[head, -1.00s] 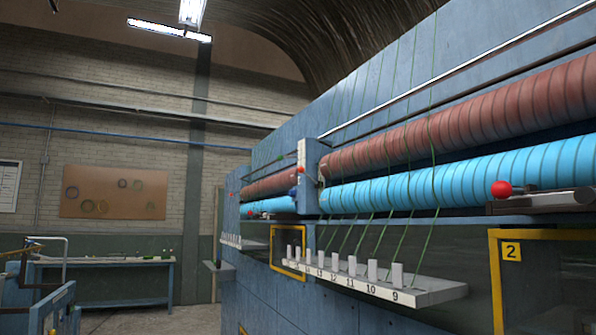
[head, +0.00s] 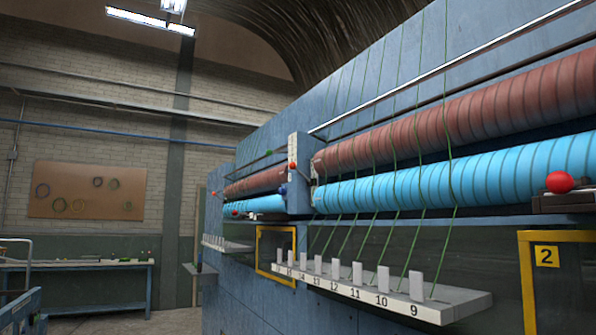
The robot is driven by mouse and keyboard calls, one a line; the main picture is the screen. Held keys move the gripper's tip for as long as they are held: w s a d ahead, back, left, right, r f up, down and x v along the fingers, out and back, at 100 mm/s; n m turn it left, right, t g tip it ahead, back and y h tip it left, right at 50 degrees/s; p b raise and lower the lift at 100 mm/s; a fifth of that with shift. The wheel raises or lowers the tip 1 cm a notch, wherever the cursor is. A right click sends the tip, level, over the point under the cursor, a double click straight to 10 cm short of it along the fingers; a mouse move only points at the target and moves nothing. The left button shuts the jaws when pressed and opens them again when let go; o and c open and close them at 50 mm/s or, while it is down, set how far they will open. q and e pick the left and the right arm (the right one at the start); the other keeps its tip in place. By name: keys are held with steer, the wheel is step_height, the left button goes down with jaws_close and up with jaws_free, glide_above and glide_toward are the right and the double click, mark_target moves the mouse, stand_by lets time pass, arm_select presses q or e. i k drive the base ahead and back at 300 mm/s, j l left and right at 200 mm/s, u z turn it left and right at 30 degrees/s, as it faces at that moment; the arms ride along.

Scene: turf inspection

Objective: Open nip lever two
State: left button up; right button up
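A red ball knob (head: 559,182) sits at the right of the machine, on a dark lever fitting (head: 570,200) just below the blue roller (head: 450,183). A brown-red roller (head: 450,118) runs above the blue one, with green yarns passing down across both. A smaller red knob (head: 292,166) shows on the bracket between the two roller sections. Neither of my grippers is in view.
A white numbered ledge (head: 440,305) with several upright pegs juts out from the machine below the rollers. A bench (head: 80,265) and a brown board (head: 88,190) are at the far left wall. Floor shows at lower left.

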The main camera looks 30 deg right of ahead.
mark_target(292, 166)
steer(key=i+z, duration=0.15)
steer(key=i, duration=0.5)
steer(key=i+j+z, duration=0.1)
steer(key=i, duration=0.55)
